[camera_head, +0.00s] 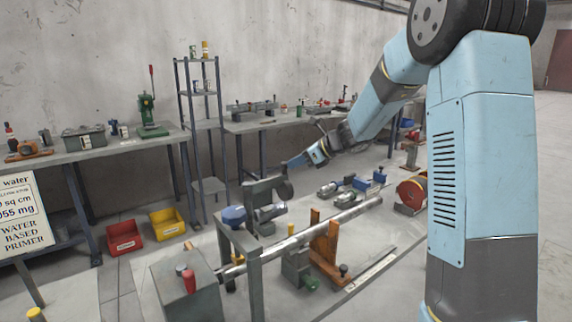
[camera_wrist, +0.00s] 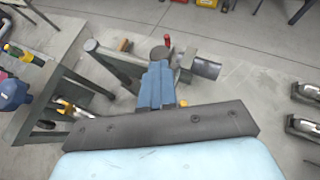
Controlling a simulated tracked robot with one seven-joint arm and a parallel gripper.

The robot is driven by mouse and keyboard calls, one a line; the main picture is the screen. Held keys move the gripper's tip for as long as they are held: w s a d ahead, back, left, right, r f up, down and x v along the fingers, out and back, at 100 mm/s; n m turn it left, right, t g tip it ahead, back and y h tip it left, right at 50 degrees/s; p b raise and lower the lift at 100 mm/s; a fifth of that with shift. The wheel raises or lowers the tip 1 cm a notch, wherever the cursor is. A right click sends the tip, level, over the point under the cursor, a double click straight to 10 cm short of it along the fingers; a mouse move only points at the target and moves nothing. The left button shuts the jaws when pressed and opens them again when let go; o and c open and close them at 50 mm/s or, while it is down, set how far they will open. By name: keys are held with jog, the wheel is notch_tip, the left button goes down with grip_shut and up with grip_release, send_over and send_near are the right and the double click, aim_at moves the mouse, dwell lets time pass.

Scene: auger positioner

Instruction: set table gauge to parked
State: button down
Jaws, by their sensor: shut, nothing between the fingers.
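No part is clearly marked as the table gauge, and no parked mark can be read. A dark grey upright fixture with a round disc (camera_head: 285,190) stands beside the small grey table (camera_head: 238,238). My gripper (camera_head: 288,166) is at the upper edge of this fixture in the head view; I cannot tell whether it touches. In the wrist view my blue fingers (camera_wrist: 158,72) are together, with nothing seen between them. A dark round knob (camera_wrist: 160,52) shows just past the fingertips, and a grey cylinder (camera_wrist: 206,68) lies to their right.
A long steel shaft (camera_head: 300,238) runs across an orange stand (camera_head: 325,245). A blue round part (camera_head: 233,215) is by the small table. Red (camera_head: 123,237) and yellow (camera_head: 167,223) bins stand on the floor at left. Benches line the wall; the floor at right is partly clear.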

jog(key=s+d+f+v, duration=0.1)
jog(key=f+v, duration=0.1)
jog(key=v, duration=1.1)
jog(key=s+a+r+n+g+h, duration=0.1)
jog(key=s+n+h, duration=0.1)
jog(key=s+n, duration=0.55)
jog(key=s+a+r+n+g+h, duration=0.15)
jog(key=s+n, duration=0.25)
jog(key=s, duration=0.6)
jog(key=s+d+n+t+h, duration=0.1)
jog(key=s+d+n+h, duration=0.1)
jog(key=s+n, duration=0.4)
jog(key=s+d+f+n+t+h, duration=0.1)
jog(key=s+d+n+h, duration=0.2)
jog(key=s+n, duration=0.3)
jog(key=s+h, duration=0.1)
jog(key=s, duration=0.4)
jog(key=shift+d+h, duration=0.2)
jog(key=shift+h, duration=0.05)
